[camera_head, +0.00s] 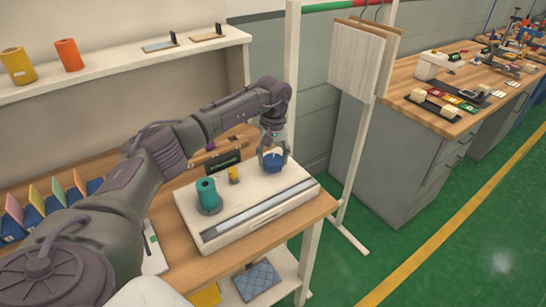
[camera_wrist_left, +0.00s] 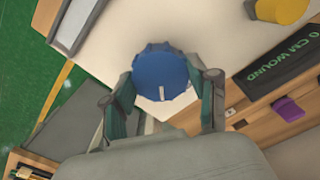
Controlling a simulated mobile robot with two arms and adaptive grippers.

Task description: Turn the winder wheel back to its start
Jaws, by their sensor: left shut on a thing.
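The blue winder wheel (camera_head: 273,162) sits on the right part of the white winder base (camera_head: 215,237) on the wooden bench. It also shows in the left wrist view (camera_wrist_left: 163,82), with a small white mark near its lower edge. My left gripper (camera_head: 273,152) comes down on the wheel from above, and its fingers are shut on it from both sides. A teal spool (camera_head: 207,194) stands upright at the base's left, with a small yellow piece (camera_head: 233,175) beside it. A dark display (camera_wrist_left: 285,65) reads "CM WOUND", with its number partly cut off. My right gripper is in neither view.
A white post (camera_head: 292,80) of a rack with hanging boards (camera_head: 356,58) stands just right of the bench. Colored packets (camera_head: 33,199) line the bench's left. A shelf (camera_head: 120,62) holds yellow and orange spools behind. Green floor lies to the right.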

